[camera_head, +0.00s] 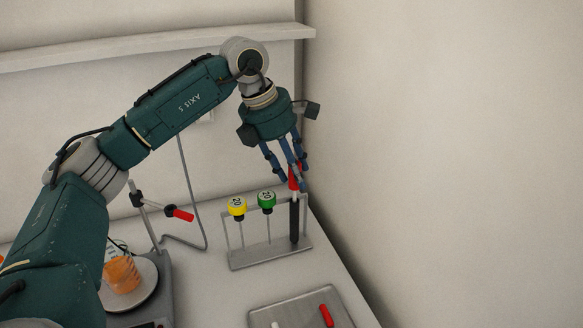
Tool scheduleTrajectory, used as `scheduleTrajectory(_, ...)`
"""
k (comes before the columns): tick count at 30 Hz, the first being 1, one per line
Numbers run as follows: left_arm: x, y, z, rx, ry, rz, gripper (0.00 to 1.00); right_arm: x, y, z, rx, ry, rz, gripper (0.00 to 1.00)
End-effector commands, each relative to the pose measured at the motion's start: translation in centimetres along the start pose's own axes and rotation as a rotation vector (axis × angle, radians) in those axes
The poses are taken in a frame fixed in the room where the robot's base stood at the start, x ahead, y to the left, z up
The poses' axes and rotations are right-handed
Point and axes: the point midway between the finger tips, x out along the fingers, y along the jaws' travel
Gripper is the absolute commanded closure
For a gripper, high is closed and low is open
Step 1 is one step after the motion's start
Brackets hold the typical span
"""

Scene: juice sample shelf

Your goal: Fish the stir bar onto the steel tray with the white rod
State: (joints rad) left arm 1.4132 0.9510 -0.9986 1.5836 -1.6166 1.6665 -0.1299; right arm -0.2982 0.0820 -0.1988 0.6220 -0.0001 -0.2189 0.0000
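My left gripper (292,181) points down over the right end of a small rack, its blue fingers around or just beside a red-topped piece (294,176). Below the red top is a dark upright tube or shaft (294,222). The fingers hide part of it, so I cannot tell whether they grip it. The steel tray (264,317) lies at the bottom edge, partly cut off. A red piece (326,315) and the tip of a white piece (275,324) lie on it. A beaker of orange juice (122,275) stands on a stirrer plate (146,291). I cannot make out the stir bar.
The grey rack (268,257) also holds a yellow-topped piece (237,206) and a green-topped piece (267,200). A stand with a red-tipped clamp (180,214) rises behind the beaker. A shelf (150,43) runs along the back wall; a side wall bounds the right.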

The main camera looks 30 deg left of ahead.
Motion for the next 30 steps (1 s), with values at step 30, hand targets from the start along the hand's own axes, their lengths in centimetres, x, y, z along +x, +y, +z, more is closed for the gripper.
scheduleTrajectory(30,-0.83,-0.03,0.31,0.001,0.0,0.0,1.0,-0.69,-0.44,0.22,0.0,-0.005,-0.005,0.6)
